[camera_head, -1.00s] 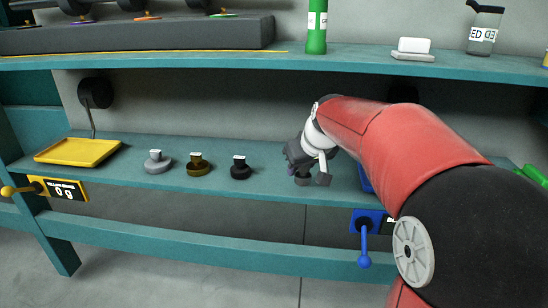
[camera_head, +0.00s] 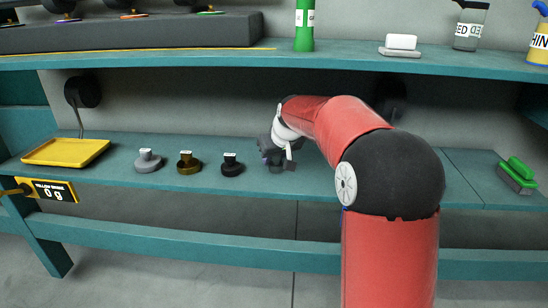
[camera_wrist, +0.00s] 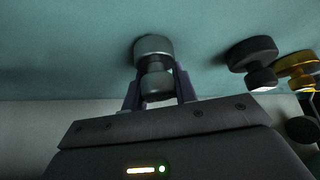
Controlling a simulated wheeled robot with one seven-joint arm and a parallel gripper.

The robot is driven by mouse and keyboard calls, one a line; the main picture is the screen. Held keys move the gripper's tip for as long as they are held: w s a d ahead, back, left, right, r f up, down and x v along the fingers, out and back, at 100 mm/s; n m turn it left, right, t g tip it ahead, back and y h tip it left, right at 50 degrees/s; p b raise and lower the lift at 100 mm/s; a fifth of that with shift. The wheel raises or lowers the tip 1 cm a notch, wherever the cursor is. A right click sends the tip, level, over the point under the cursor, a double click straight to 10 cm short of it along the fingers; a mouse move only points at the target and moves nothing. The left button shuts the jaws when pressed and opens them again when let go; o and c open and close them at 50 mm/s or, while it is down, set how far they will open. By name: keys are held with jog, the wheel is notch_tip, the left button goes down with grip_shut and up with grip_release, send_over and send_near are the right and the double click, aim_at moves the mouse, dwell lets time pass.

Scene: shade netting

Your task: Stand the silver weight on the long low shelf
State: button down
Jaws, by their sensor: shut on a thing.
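My gripper (camera_head: 275,155) is at the long low shelf (camera_head: 330,183), to the right of a row of weights. In the wrist view my gripper (camera_wrist: 156,88) is shut on the neck of the silver weight (camera_wrist: 153,47), a grey metallic disc with a narrower knob. Its wide base is at the teal shelf surface and it looks upright; I cannot tell whether it touches. In the head view the gripper mostly hides it. A black weight (camera_head: 231,166), a brass weight (camera_head: 188,163) and a light grey weight (camera_head: 149,161) stand to the left.
A green brush (camera_head: 518,175) lies at the right. The upper shelf (camera_head: 350,62) overhangs the low shelf. My arm hides part of the low shelf.

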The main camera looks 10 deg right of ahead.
jog(key=shift+f, duration=0.1)
jog(key=c, duration=1.1)
grip_release()
